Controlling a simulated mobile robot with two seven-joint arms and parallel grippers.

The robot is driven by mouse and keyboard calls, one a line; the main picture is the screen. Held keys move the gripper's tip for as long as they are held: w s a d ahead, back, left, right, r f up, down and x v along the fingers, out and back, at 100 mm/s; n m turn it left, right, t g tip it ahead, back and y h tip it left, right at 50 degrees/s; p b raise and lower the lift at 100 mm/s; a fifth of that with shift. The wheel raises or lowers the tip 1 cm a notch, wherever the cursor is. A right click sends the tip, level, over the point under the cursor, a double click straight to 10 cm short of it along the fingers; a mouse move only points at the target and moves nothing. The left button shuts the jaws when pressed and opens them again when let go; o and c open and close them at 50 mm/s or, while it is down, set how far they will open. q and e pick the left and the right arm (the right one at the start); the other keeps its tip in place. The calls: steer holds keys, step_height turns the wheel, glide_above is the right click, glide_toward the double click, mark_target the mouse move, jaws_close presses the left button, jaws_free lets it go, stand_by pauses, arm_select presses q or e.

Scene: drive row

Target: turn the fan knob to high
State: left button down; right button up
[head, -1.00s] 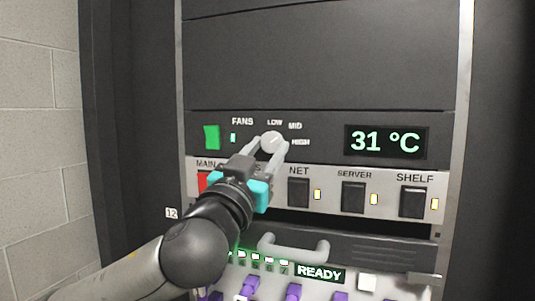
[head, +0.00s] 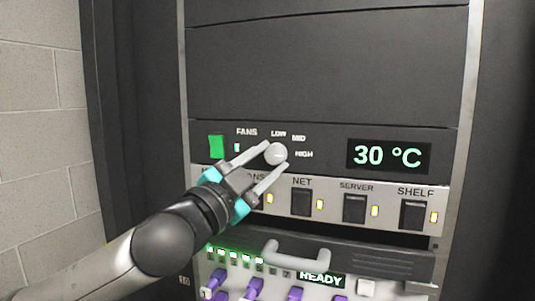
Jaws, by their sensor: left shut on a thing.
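The round pale fan knob (head: 276,153) sits on the dark fan panel, with LOW and MID printed above it and HIGH to its right. My left gripper (head: 276,156) comes from the lower left and is shut on the knob, one finger at its upper left and one at its lower right. The fingers hide part of the knob's edge, and I cannot tell which mark it points at. My right gripper is not in view.
A green switch (head: 216,146) is left of the knob. A temperature display (head: 388,156) reads 30 °C. Below are the NET (head: 301,203), SERVER (head: 353,208) and SHELF (head: 412,214) switches. A grey handle (head: 298,252) juts out lower down, above purple plugs (head: 253,286).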

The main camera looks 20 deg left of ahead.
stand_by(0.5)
arm_select(q)
steer(key=shift+c, duration=1.9)
jaws_free()
steer(key=shift+s, duration=0.1)
steer(key=b+v, duration=1.5)
steer(key=b, duration=0.4)
